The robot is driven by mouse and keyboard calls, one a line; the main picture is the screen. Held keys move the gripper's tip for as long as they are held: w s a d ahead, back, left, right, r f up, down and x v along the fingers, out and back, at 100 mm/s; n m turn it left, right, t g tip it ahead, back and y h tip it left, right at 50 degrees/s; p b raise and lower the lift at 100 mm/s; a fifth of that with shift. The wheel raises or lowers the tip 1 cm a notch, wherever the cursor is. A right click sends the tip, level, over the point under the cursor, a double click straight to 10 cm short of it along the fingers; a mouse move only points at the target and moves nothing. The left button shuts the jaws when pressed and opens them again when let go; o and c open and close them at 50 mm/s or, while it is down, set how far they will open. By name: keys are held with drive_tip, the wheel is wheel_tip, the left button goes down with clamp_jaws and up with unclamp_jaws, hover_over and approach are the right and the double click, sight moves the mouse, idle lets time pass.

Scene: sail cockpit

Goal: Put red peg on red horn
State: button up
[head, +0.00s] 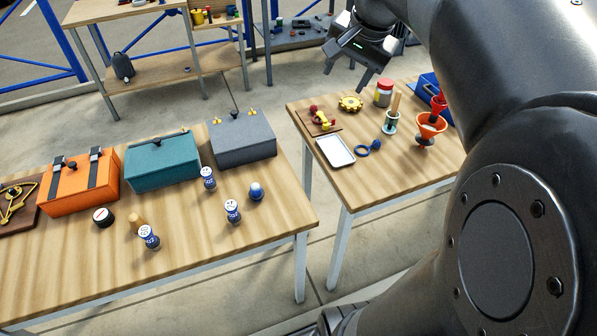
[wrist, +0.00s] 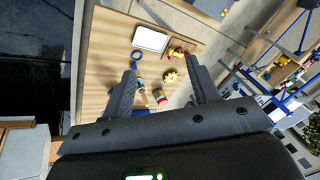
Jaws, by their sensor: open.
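My gripper (head: 349,72) is open and empty, above the far edge of the right table. In the wrist view its two fingers (wrist: 162,68) are spread apart over the tabletop. A small brown board (head: 304,126) at the table's left carries red and yellow parts (head: 322,119); they also show in the wrist view (wrist: 178,51). They are too small to tell which one is a peg or a horn. Two funnel-like pieces, one orange-red (head: 431,125) and one red (head: 439,102), stand at the table's right. The funnels are not clear in the wrist view.
A yellow gear (head: 350,103), a red-lidded jar (head: 384,91), a cup with a wooden stick (head: 391,123), a blue ring (head: 375,146) and a white tray (head: 335,151) share the table. A blue bin (head: 428,84) is behind. The left table holds orange, teal and grey boxes (head: 240,138).

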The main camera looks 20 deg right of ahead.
drive_tip(key=s+a+f+n, duration=0.5)
drive_tip(key=s+a, duration=0.2)
drive_tip(key=s+a+f+n+t, duration=0.1)
drive_tip(key=s+a+f+n, duration=0.4)
drive_tip(key=s+a, duration=0.2)
drive_tip(key=shift+s+a, duration=0.2)
drive_tip(key=shift+a, duration=0.4)
